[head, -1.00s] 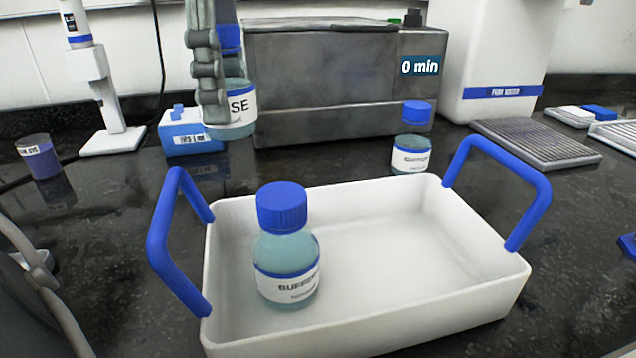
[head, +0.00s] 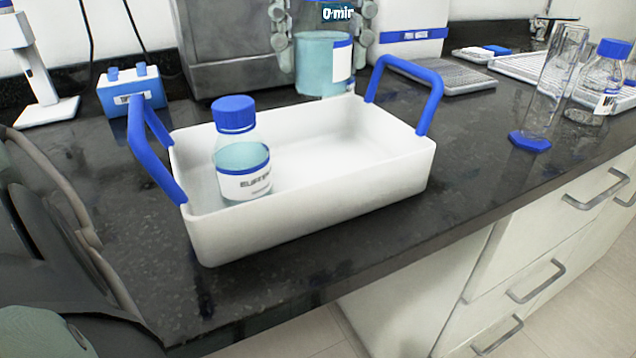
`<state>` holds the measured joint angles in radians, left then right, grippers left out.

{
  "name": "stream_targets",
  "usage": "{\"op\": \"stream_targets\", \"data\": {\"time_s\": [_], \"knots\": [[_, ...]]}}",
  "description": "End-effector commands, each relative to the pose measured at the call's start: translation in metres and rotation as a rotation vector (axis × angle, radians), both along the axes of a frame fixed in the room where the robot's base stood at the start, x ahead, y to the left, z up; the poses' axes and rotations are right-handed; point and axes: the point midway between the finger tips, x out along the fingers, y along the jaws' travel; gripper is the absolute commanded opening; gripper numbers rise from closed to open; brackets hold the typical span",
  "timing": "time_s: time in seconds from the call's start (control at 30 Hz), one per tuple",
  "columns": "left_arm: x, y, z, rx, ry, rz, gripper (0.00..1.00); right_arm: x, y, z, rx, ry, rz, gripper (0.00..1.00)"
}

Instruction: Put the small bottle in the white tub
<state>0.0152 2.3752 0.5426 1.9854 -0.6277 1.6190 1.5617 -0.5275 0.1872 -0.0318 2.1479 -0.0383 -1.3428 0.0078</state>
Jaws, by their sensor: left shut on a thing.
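The white tub (head: 310,222) with two blue handles stands on the dark counter. A blue-capped bottle (head: 240,160) with teal liquid and a white label stands upright inside it, at the left. My left gripper (head: 322,40) is at the top of the head view, its fingers on both sides of another bottle (head: 318,68) with teal liquid, shut on it. That bottle is upright, and its base shows at the tub's far rim; I cannot tell how far above or behind the rim it is. Its top is partly cut off. My right gripper is not in view.
A blue and white box (head: 132,92) stands left of the tub, and a grey metal machine (head: 215,55) behind. At right are a glass cylinder (head: 552,85) on a blue base and a clear blue-capped bottle (head: 598,85). The tub's right part is empty.

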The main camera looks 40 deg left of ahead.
Motion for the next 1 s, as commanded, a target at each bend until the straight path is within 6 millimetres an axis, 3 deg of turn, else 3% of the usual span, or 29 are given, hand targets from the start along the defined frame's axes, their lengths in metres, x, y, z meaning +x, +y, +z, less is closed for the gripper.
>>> {"op": "stream_targets", "data": {"time_s": [0.3,0.53,0.7,1.0], "knots": [[0.0,-0.001,-0.053,-0.002,0.002,0.025,0.1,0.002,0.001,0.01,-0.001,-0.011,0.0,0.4],[0.0,-0.001,-0.071,-0.001,0.0,0.026,0.1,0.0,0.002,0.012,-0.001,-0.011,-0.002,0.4],[0.0,-0.001,-0.095,-0.002,0.002,0.026,0.1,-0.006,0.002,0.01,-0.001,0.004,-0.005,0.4],[0.001,-0.001,-0.099,-0.001,-0.002,0.026,0.1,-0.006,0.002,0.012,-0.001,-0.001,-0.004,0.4]]}}
